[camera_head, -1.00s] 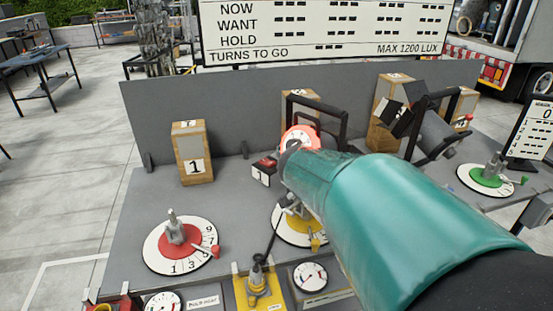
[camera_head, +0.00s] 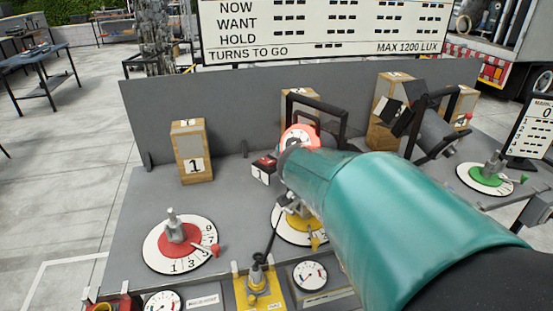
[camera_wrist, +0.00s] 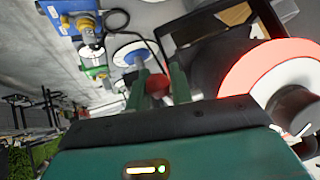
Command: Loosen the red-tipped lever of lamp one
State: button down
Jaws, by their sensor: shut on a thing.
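In the wrist view my gripper (camera_wrist: 158,76) has its two green fingers on either side of a red tip (camera_wrist: 157,87), shut on it. This tip is on a lever beside a lamp with a red-rimmed face (camera_wrist: 268,72). The lever's shaft and pivot are mostly hidden. In the head view the lamp's glowing red part (camera_head: 299,136) and black yoke (camera_head: 322,107) show just beyond the end of my teal arm. My arm hides the gripper and the held lever there.
A red dial (camera_head: 158,256) with a post stands at the left of the grey bench (camera_head: 128,235). A yellow-centred dial (camera_head: 283,232) lies partly under my arm. A second black lamp (camera_head: 433,128) and a green dial (camera_head: 484,180) stand at the right. A box marked 1 (camera_head: 193,145) stands behind.

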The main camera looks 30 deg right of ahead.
jog(key=shift+f, duration=0.1)
jog(key=c, duration=1.3)
grip_release()
jog(key=v, duration=1.4)
